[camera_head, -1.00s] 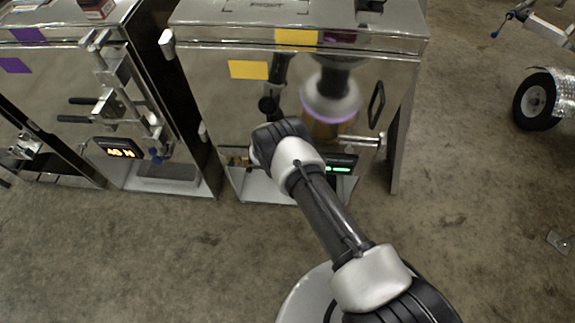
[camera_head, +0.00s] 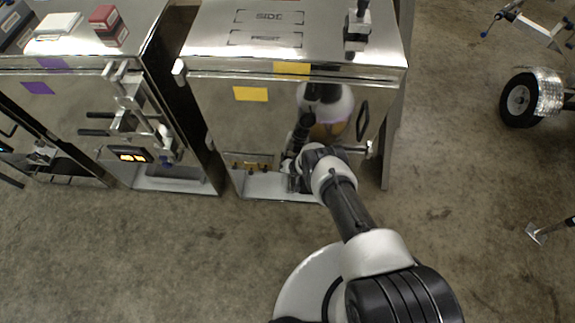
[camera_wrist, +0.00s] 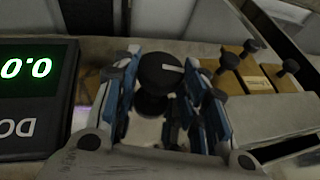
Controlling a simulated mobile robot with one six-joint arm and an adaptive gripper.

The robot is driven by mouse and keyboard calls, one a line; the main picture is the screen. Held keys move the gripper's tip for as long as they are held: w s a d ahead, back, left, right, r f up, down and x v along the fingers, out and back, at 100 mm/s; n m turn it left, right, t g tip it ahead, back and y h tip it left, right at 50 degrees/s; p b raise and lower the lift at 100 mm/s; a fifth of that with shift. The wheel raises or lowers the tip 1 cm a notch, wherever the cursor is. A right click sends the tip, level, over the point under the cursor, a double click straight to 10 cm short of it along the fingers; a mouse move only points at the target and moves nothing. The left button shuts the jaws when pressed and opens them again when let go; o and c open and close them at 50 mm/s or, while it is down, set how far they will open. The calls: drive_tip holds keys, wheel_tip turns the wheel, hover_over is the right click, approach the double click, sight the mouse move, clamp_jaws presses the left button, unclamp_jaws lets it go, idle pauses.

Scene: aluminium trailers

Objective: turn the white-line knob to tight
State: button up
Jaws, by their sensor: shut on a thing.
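The white-line knob (camera_wrist: 160,72) is a round black knob with a short white line on its top. In the wrist view it sits between the two blue-padded fingers of my gripper (camera_wrist: 168,100), which are shut on it. The white line points to the right in that view. In the head view my gripper (camera_head: 292,172) is at the lower front of the middle metal cabinet (camera_head: 215,105), and my arm hides the knob there.
Several small black knobs on brass blocks (camera_wrist: 250,75) stand right of my gripper. A green digital display (camera_wrist: 35,85) is close on the left. A second cabinet (camera_head: 75,100) stands left. A wheeled trailer (camera_head: 535,95) is at the right, with open floor between.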

drive_tip(key=y+b, duration=0.1)
drive_tip(key=b, duration=0.2)
drive_tip(key=f+y+b, duration=0.1)
drive_tip(key=b, duration=0.1)
drive_tip(key=shift+s+d+f+b, duration=0.15)
drive_tip(key=shift+d+f+b, duration=0.1)
drive_tip(key=shift+b, duration=0.15)
drive_tip(key=shift+s+d+m+t+y+b, duration=0.15)
drive_tip(key=shift+m+y+b, duration=0.25)
drive_tip(key=shift+y+b, duration=0.9)
drive_tip(key=shift+w+d+m+t+y+b, duration=0.1)
drive_tip(key=shift+m+t+y+b, duration=0.25)
drive_tip(key=shift+y+b, duration=0.95)
drive_tip(key=shift+s+d+m+t+y+b, duration=0.1)
drive_tip(key=shift+m+y+b, duration=0.35)
drive_tip(key=shift+y+b, duration=0.85)
drive_tip(key=o, duration=1.1)
drive_tip(key=shift+r, duration=0.15)
drive_tip(key=shift+c, duration=0.2)
